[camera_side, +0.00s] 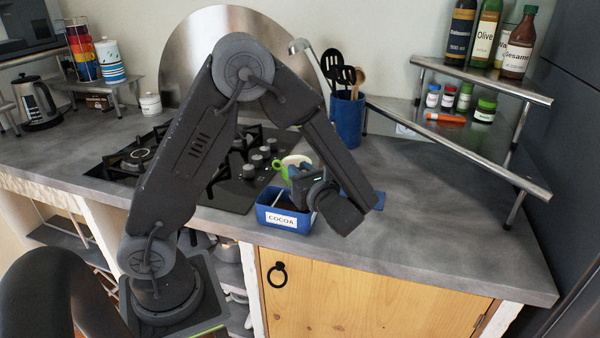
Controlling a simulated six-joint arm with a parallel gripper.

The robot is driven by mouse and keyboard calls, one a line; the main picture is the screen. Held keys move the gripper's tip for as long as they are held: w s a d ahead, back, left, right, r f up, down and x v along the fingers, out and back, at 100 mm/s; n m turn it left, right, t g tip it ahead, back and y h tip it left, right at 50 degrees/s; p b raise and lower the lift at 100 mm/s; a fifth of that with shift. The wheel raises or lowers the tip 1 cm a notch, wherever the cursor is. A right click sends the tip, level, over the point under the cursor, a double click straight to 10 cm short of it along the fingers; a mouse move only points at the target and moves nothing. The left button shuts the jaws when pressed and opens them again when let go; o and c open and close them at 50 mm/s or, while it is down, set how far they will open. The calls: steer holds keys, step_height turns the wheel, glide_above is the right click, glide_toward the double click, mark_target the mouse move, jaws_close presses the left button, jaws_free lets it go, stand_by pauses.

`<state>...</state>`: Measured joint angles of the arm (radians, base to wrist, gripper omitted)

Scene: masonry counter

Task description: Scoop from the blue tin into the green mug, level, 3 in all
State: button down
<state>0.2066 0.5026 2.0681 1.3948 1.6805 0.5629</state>
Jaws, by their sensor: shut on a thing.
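The blue tin (272,217), labelled COCOA, stands open near the counter's front edge with dark powder partly visible inside. The green mug (280,171) stands just behind it, with a green handle and a pale rim; my gripper covers part of it. My gripper (297,190) is over the tin's right part, pointing down and left, and is shut on the scoop. A thin pale piece (277,195), seemingly part of the scoop, shows at the tin's opening. The scoop's bowl and any load in it cannot be made out.
A flat blue piece (374,200) lies right of my gripper, partly hidden by my arm. The black hob (225,193) lies to the left and behind. A blue utensil holder (348,120) and bottle shelf (480,88) stand behind. The counter's right is clear.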

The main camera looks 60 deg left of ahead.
step_height(320, 180, up, 2)
steer(key=shift+r, duration=0.1)
stand_by(0.4)
stand_by(0.5)
steer(key=shift+s+a, duration=0.8)
steer(key=shift+a, duration=0.05)
steer(key=shift+s+a, duration=0.2)
steer(key=shift+s, duration=0.05)
steer(key=shift+s+a, duration=0.5)
steer(key=shift+a, duration=0.05)
steer(key=shift+s+a, duration=0.4)
steer(key=shift+s, duration=0.05)
steer(key=shift+w+d, duration=0.1)
stand_by(0.4)
